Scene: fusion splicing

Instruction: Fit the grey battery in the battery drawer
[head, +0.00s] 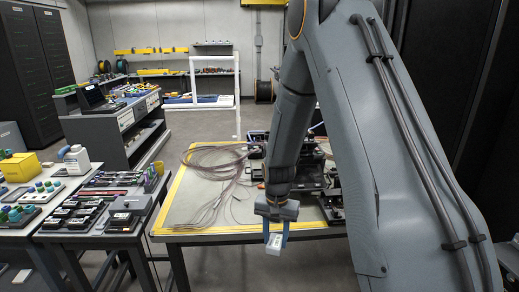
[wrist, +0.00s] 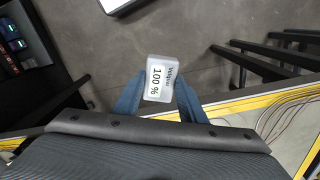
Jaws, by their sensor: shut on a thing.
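The light grey battery (head: 275,244) hangs below my gripper (head: 276,236) in the head view, in front of the front edge of the yellow-bordered worktable. In the wrist view the battery (wrist: 159,80) is between the two blue fingers of my gripper (wrist: 160,92). Its face carries a label reading "100 %". The gripper is shut on it, and the battery is over the floor, clear of any table. I cannot make out the battery drawer. Dark equipment on the worktable is partly hidden behind my arm.
The worktable (head: 195,222) carries coiled fibre cable (head: 205,155) and dark equipment (head: 333,205). A gap of floor separates the tables.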

